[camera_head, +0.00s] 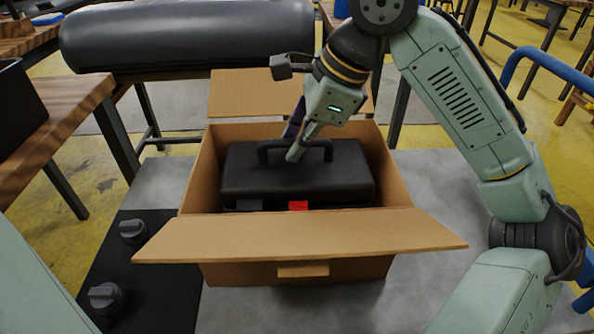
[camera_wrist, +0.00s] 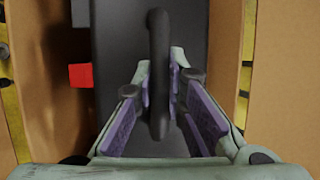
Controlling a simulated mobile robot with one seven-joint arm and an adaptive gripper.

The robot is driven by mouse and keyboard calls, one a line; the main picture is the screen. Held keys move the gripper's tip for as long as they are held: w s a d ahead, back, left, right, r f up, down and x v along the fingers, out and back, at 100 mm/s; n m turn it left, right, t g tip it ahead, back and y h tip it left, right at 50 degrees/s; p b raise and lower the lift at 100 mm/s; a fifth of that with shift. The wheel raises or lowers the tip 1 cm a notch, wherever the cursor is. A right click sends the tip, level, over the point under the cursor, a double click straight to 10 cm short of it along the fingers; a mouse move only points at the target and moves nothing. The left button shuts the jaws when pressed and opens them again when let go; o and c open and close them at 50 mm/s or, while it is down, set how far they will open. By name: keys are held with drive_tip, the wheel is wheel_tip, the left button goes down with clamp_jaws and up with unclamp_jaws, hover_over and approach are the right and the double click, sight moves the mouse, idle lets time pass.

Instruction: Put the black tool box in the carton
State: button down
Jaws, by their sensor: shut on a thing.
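The black tool box (camera_head: 300,182) is inside the open cardboard carton (camera_head: 300,223) in the head view. Its lid and handle show above the front flap, and a red latch shows at its front. My gripper (camera_head: 298,148) reaches down into the carton and is shut on the tool box's handle. In the wrist view the handle (camera_wrist: 157,75) runs between the two purple-padded fingers of my gripper (camera_wrist: 163,95). The red latch (camera_wrist: 80,76) shows at left, and carton walls show on both sides. The box's underside is hidden, so I cannot tell whether it touches the carton floor.
The carton's front flap (camera_head: 300,233) folds outward, and its back flap stands up. A black panel with two dark knobs (camera_head: 105,298) lies at left. A wooden table (camera_head: 60,115) stands at left, and a large dark inflatable tube (camera_head: 185,35) lies behind the carton.

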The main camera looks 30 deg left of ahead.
drive_tip(key=shift+f+b, duration=0.4)
drive_tip(key=shift+f, duration=1.55)
drive_tip(key=c, duration=1.6)
unclamp_jaws()
drive_tip(key=shift+f, duration=0.1)
drive_tip(key=shift+c, duration=0.2)
drive_tip(key=p+v, duration=0.2)
drive_tip(key=v, duration=1)
